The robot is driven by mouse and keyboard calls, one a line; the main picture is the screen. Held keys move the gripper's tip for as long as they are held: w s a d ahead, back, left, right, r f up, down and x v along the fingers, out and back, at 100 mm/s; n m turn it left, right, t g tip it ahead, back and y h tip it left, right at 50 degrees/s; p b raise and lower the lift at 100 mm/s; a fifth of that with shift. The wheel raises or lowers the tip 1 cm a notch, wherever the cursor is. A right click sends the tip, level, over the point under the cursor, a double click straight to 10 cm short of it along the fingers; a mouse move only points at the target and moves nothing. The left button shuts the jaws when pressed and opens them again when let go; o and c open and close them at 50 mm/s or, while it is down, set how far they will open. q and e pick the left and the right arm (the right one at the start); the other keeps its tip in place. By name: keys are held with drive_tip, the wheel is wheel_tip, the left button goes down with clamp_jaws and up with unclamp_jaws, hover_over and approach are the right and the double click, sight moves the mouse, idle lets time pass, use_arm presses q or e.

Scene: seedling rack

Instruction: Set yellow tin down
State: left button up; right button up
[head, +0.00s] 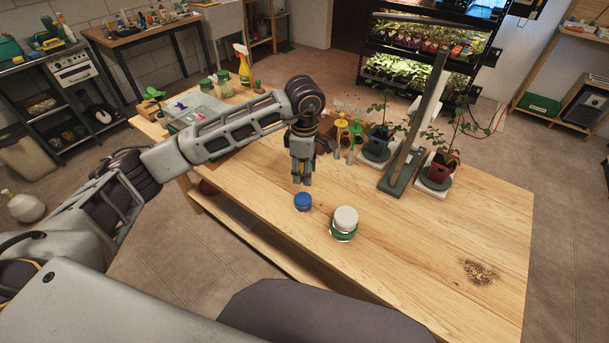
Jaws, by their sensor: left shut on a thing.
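My left gripper (301,176) points down over the near part of the wooden table. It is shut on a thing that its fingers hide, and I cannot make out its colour. No yellow tin shows clearly. A small round blue tin (303,202) is just below the fingertips in the picture, with a small gap seen between. To its right a white round tin (346,216) sits on a green one (343,234) on the table. My right gripper is not in view.
The wooden table (430,255) is clear at the front right, apart from a dark speckled patch (479,272). Potted plants (440,168), a dark upright post (412,140) and yellow-topped items (341,131) stand behind. A yellow spray bottle (243,66) is at the far left.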

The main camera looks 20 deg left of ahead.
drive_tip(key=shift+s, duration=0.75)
